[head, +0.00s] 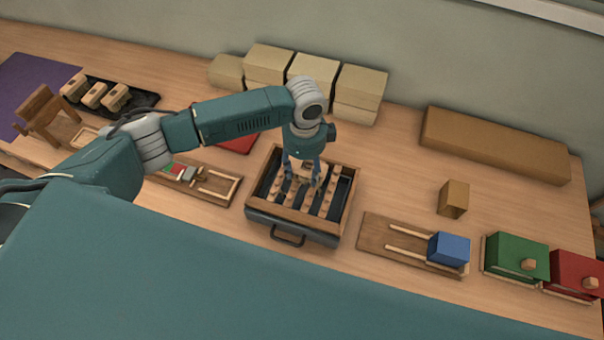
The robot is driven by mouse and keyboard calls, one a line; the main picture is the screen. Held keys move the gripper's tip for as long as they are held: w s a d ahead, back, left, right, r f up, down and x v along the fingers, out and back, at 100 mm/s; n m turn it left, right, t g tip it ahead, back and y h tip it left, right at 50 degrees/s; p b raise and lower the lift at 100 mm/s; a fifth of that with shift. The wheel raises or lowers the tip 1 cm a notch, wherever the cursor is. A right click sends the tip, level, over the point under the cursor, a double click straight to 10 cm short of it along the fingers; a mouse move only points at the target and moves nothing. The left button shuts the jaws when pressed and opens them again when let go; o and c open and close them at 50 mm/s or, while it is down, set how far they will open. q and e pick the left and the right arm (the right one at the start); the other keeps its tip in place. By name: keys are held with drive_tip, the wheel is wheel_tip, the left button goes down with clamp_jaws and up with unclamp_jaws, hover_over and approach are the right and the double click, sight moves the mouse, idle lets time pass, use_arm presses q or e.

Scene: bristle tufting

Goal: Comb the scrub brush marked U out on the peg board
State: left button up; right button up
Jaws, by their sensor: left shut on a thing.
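My left gripper (303,182) reaches down over a dark wood-rimmed box (262,212) at the middle of the table. It is shut on a small light-brown piece (306,171), mostly hidden by the fingers; I cannot tell whether it is a scrub brush. Pale wooden strips and dark slots fill the box, and a handle is on its near side. Several small wooden blocks with dark marks (94,95) sit on a black tray (146,103) at the far left. No letter U is readable, and I cannot tell which thing is the peg board. My right gripper is out of view.
Boards with pale rails lie left (227,203) and right (375,231) of the box; a blue block (449,249) is on the right one. Green (515,255) and red (573,275) boxes stand far right. Cartons (312,72) line the wall.

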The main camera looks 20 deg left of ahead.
use_arm(q)
drive_tip(key=shift+w+d+b, duration=0.1)
drive_tip(key=shift+w+b, duration=0.25)
drive_tip(key=shift+w, duration=0.9)
drive_tip(key=shift+s+r+p, duration=0.15)
drive_tip(key=shift+s+p, duration=0.25)
drive_tip(key=shift+p, duration=0.2)
drive_tip(key=shift+s+p, duration=0.6)
drive_tip(key=shift+s, duration=0.2)
drive_tip(key=shift+s+f, duration=0.25)
drive_tip(key=shift+s, duration=2.75)
drive_tip(key=shift+w+r+b, duration=0.1)
drive_tip(key=shift+w+b, duration=0.4)
drive_tip(key=shift+w, duration=1.75)
